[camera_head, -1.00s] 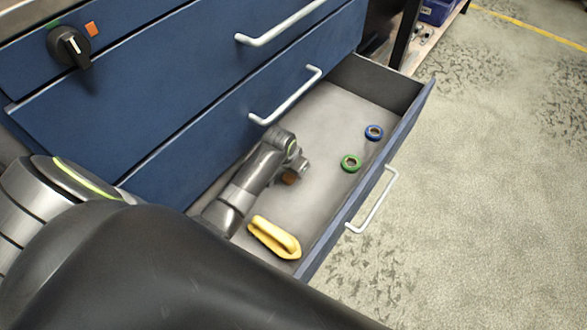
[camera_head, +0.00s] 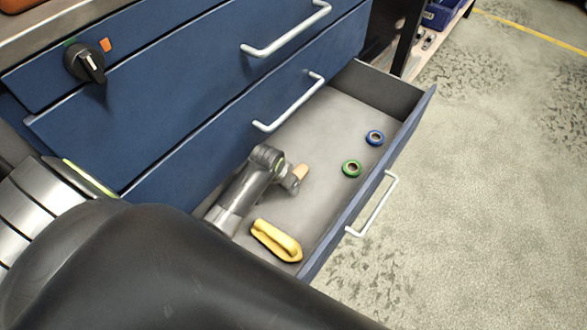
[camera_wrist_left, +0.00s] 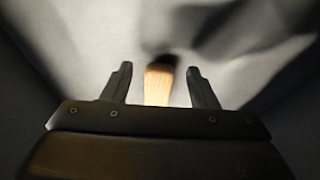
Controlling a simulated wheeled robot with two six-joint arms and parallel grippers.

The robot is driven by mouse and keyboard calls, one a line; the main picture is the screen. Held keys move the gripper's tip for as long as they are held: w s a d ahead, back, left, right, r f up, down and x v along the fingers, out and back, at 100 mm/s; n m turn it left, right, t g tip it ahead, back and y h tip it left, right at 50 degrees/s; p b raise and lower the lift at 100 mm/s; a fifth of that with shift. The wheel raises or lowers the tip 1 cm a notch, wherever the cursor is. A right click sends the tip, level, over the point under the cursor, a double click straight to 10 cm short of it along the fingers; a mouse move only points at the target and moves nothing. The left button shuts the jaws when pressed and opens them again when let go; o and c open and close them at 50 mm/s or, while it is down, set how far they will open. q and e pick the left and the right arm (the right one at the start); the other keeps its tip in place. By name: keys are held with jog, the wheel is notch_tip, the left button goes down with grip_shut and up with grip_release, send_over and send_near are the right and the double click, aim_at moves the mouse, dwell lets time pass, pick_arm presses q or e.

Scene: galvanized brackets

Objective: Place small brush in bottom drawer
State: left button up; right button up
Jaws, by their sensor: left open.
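The bottom drawer (camera_head: 330,110) is pulled open, and its grey floor shows in the head view. The small brush, a tan piece (camera_head: 300,172), shows beside my left wrist over the drawer floor. In the left wrist view the brush (camera_wrist_left: 158,86) stands out as a light wooden strip between the two fingers of my left gripper (camera_wrist_left: 160,68). The fingers are open, with a gap on either side of the brush. Its far end runs into dark shadow. In the head view my left wrist hides the fingers. My right gripper is not in view.
The closed blue drawers (camera_head: 190,110) rise at the left. Open floor (camera_head: 480,200) is at the right.

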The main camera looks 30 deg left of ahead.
pick_arm(q)
jog(key=s, duration=0.4)
jog(key=s+a+p, duration=0.1)
jog(key=s, duration=0.2)
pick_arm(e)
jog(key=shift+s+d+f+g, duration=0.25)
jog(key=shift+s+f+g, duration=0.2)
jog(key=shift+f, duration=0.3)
pick_arm(q)
jog(key=shift+w, duration=0.1)
